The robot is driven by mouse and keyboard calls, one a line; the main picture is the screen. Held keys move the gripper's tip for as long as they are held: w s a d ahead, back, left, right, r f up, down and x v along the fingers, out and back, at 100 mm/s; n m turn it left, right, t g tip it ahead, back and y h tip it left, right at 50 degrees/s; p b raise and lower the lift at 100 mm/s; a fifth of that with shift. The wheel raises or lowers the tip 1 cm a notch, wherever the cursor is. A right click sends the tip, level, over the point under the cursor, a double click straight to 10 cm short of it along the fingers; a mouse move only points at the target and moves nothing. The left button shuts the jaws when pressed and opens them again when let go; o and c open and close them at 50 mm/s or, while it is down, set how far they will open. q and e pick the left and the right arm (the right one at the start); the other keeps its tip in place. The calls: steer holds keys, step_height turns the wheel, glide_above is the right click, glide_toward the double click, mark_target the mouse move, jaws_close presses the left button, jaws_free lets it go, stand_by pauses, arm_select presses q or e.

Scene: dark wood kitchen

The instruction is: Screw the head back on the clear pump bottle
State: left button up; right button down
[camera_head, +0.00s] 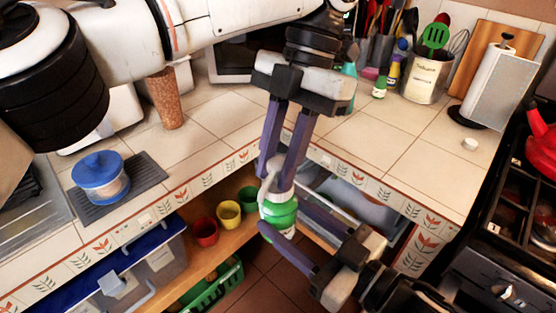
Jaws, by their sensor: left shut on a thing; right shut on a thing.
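The clear pump bottle (279,214), with green showing in its body, is held in the air in front of the counter's inner corner. Its white pump head (269,186) is directly above the bottle's top. I cannot tell if a gap remains between them. My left gripper (275,178) comes from above with its purple fingers pointing down, shut on the pump head. My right gripper (279,211) comes from the lower right, shut on the bottle's body. The fingers hide part of the head and the bottle.
The tiled counter (215,125) bends around behind the grippers. Below it, a shelf holds red (204,231), yellow (229,213) and green cups, with a green basket (217,285) lower down. The stove (510,225) is at right.

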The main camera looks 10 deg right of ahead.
arm_select(q)
steer(key=o, duration=1)
steer(key=shift+r, duration=2.3)
